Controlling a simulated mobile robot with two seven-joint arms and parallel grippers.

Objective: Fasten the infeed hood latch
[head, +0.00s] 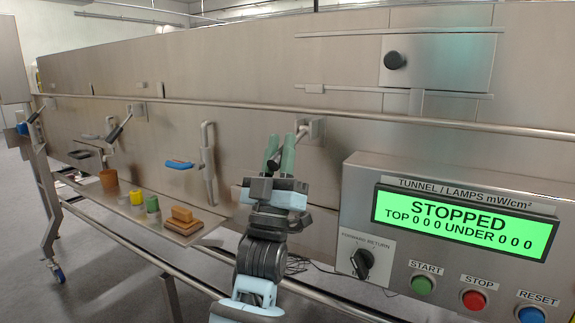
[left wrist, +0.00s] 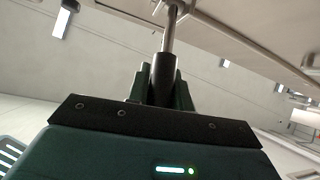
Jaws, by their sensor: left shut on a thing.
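My left gripper (head: 280,150) has its green fingers shut on the dark grip of a latch lever (head: 277,160). The lever's metal rod runs up and right to a bracket (head: 312,127) on the steel hood (head: 240,75). In the left wrist view the dark grip (left wrist: 163,80) sits between the fingers, and its bare rod (left wrist: 170,30) rises to the bracket at the top edge. The fingers hide part of the lever, and I cannot tell whether the latch is engaged. My right gripper is in neither view.
A control box (head: 450,180) reading STOPPED stands close on the right. A long rail (head: 220,104) crosses the hood. A blue-gripped handle (head: 180,165) and another latch lever (head: 120,128) lie to the left. A shelf (head: 185,228) holds sponges (head: 182,217) and small cups.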

